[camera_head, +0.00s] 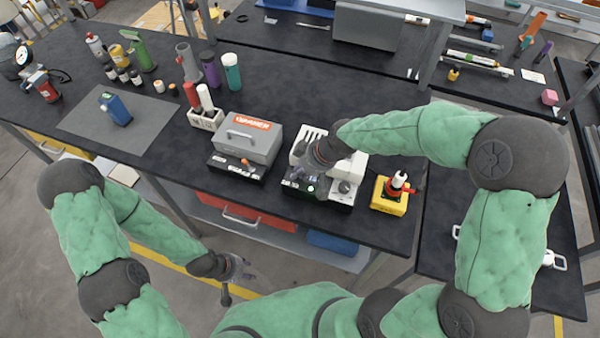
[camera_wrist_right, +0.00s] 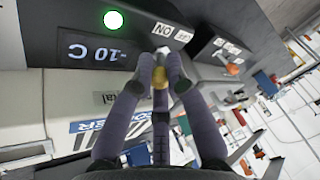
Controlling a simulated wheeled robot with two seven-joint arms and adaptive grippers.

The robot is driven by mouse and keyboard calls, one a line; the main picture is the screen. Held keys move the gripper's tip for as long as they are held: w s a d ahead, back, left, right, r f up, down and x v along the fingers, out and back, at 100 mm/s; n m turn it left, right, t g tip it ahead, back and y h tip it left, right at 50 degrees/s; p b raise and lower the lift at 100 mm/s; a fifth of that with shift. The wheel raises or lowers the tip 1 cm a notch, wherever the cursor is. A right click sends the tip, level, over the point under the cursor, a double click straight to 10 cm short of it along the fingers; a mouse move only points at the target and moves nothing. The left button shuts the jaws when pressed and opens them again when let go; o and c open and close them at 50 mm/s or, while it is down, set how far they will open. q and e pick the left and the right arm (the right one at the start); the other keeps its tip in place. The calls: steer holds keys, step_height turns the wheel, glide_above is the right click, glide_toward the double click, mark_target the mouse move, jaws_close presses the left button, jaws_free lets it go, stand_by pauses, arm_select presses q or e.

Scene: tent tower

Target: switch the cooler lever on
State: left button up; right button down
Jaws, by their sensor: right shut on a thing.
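The cooler (camera_head: 342,188) is a white and black unit near the table's front edge, with a lit green light on its front. In the right wrist view its dark panel (camera_wrist_right: 85,22) shows a green light, a "-10 C" display and ON and OFF labels. The small lever (camera_wrist_right: 162,52), with a pale tip, stands by these labels. My right gripper (camera_head: 322,160) is over the cooler; in the wrist view its fingers (camera_wrist_right: 164,72) are shut around the lever. My left gripper (camera_head: 235,278) hangs empty below the table's front edge, its fingers apart.
A grey lidded box with an orange label (camera_head: 250,138) stands left of the cooler. A yellow box (camera_head: 388,198) stands close on its right. A bottle rack (camera_head: 205,120) and several bottles are further left. The table (camera_head: 300,80) behind the cooler is clear.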

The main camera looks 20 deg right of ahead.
steer(key=c, duration=1.2)
jaws_free()
steer(key=v, duration=1.2)
